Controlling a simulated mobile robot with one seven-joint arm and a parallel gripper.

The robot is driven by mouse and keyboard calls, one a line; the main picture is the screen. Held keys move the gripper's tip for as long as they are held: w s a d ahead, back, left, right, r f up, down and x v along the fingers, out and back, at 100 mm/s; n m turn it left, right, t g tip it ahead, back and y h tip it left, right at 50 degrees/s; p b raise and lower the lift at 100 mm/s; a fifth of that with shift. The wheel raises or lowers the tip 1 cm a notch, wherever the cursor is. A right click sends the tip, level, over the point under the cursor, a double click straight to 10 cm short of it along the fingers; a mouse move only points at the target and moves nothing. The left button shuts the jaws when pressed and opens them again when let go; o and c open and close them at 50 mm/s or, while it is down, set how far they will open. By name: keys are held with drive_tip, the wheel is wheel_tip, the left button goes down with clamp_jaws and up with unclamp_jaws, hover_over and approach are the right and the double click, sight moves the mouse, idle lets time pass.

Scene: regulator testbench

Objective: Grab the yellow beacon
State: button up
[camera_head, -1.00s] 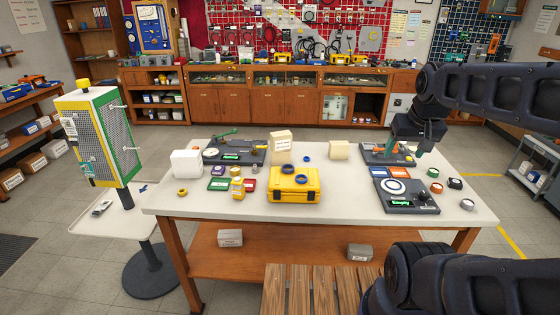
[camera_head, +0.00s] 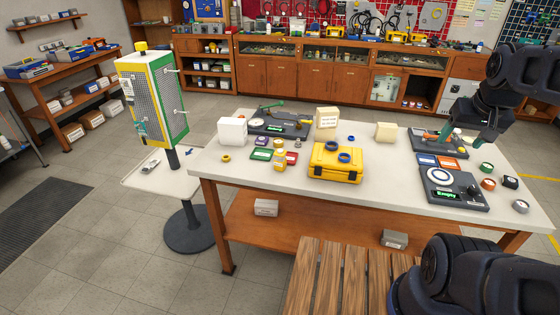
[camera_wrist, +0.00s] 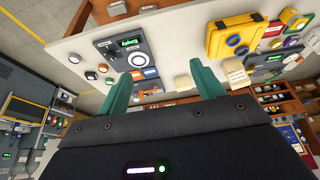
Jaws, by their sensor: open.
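A small yellow cylinder, which looks like the yellow beacon (camera_head: 141,47), sits on top of a yellow, white and green perforated panel box (camera_head: 152,98) at the left of the head view. My gripper (camera_wrist: 163,82) is open and empty in the wrist view, its two teal fingers apart above the table. In the head view my gripper (camera_head: 449,130) is above the table's right end, far from the panel box. The beacon cannot be made out in the wrist view.
The panel box stands on a post by a small white side table (camera_head: 142,183). The white worktable (camera_head: 225,174) holds a yellow case (camera_head: 336,165), white box (camera_head: 232,130), testers, pucks and small yellow cylinders. A wooden slatted surface (camera_head: 330,280) is in front. Floor at the left is open.

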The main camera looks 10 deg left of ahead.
sight(278, 158)
drive_tip(key=shift+c, duration=0.2)
idle(0.6)
